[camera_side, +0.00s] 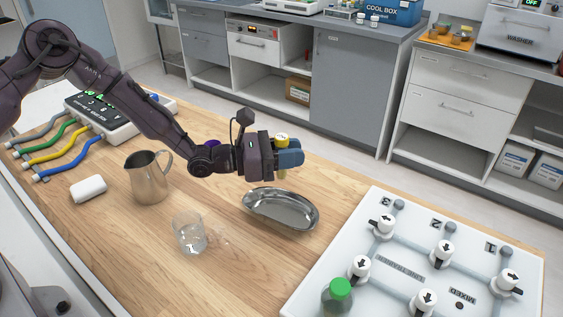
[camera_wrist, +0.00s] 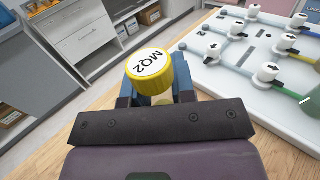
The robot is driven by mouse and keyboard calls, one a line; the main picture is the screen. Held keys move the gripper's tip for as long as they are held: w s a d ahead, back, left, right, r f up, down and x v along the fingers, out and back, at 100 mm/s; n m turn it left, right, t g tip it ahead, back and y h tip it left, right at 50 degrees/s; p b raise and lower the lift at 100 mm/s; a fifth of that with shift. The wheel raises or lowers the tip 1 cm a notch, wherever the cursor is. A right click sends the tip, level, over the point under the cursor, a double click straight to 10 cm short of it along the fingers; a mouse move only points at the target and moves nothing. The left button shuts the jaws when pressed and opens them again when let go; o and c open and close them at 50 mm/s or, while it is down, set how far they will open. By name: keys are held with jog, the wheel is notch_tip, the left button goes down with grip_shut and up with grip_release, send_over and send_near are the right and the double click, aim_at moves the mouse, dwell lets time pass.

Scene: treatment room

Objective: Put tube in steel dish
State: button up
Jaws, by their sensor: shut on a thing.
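The tube has a yellow cap; in the wrist view the cap (camera_wrist: 150,72) carries the label "MQ2". In the side view the tube (camera_side: 282,139) shows its yellow cap above my gripper (camera_side: 288,158) and a bit of its lower end below the blue fingers. My gripper is shut on the tube and holds it upright in the air. The steel dish (camera_side: 280,209) is a shallow oval dish on the wooden table, below my gripper in the side view. It looks empty. The wrist view does not show the dish.
A steel jug (camera_side: 149,178) and a glass beaker (camera_side: 189,233) stand left of the dish. A white valve board (camera_side: 400,260) with a green-capped bottle (camera_side: 338,297) is at the right. A white roll (camera_side: 88,189) and a device with coloured hoses (camera_side: 110,113) are farther left.

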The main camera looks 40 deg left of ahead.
send_over(289, 213)
jog(key=shift+f, duration=4.7)
jog(key=o, duration=1)
notch_tip(289, 213, up, 7)
jog(key=shift+r, duration=0.1)
